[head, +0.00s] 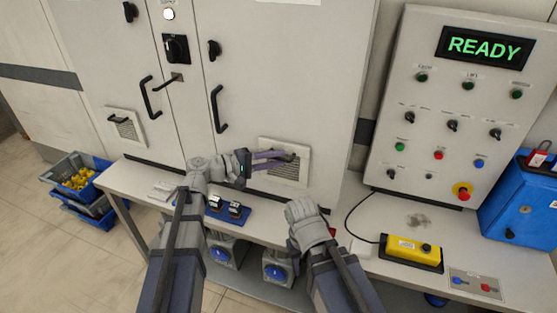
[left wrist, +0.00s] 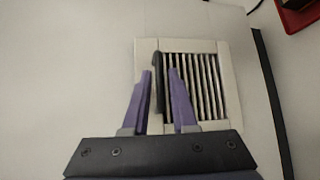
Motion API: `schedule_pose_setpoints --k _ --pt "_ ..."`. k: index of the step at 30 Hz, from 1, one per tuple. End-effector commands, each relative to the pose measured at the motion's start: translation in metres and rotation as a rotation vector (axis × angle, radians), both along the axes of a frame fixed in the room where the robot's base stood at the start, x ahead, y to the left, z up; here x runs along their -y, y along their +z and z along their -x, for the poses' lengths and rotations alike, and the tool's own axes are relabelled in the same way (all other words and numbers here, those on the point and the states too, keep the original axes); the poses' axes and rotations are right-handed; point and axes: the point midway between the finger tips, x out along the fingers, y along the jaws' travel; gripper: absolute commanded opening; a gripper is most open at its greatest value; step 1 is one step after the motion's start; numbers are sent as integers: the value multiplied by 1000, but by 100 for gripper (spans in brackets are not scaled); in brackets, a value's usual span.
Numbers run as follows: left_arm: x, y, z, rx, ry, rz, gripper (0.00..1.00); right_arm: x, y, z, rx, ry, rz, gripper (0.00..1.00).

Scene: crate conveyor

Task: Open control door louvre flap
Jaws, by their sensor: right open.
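The white louvre flap (head: 297,177) with dark slats is low on the right cabinet door; it also shows in the left wrist view (left wrist: 229,90). Its black upright handle (left wrist: 159,85) is at the flap's left side in that view. My left gripper (head: 285,157) is at the flap, its purple fingers either side of the handle in the left wrist view (left wrist: 160,74). I cannot tell whether they touch it. The flap looks flat against the door. My right gripper (head: 303,209) is over the bench, open, its fingers mostly hidden from the head view.
A second louvre panel (head: 126,127) is on the left door. Tall black door handles (head: 218,108) stick out above my left gripper. Below is a bench (head: 140,180) with a blue tray (head: 229,216). A sloped control panel (head: 455,100) reading READY stands at right, beside a blue box (head: 520,205).

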Motion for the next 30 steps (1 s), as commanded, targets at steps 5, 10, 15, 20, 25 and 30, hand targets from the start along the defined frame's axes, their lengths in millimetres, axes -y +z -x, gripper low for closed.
schedule_pose_setpoints --k 5,10,15,20,25,30 --pt "9 -2 -4 0 0 0 26 0 -1 0 0 0 0 50" --pt "9 -1 -4 0 1 0 26 0 -1 0 0 0 0 50" --pt "9 -1 -4 0 1 0 17 0 -1 0 0 0 0 50" --pt "9 -1 -4 0 1 0 0 0 -1 0 0 0 0 50" --pt "9 -1 -4 0 1 0 0 0 -1 0 0 0 0 50" --pt "9 -1 -4 0 1 -1 0 0 -1 0 0 0 0 50"
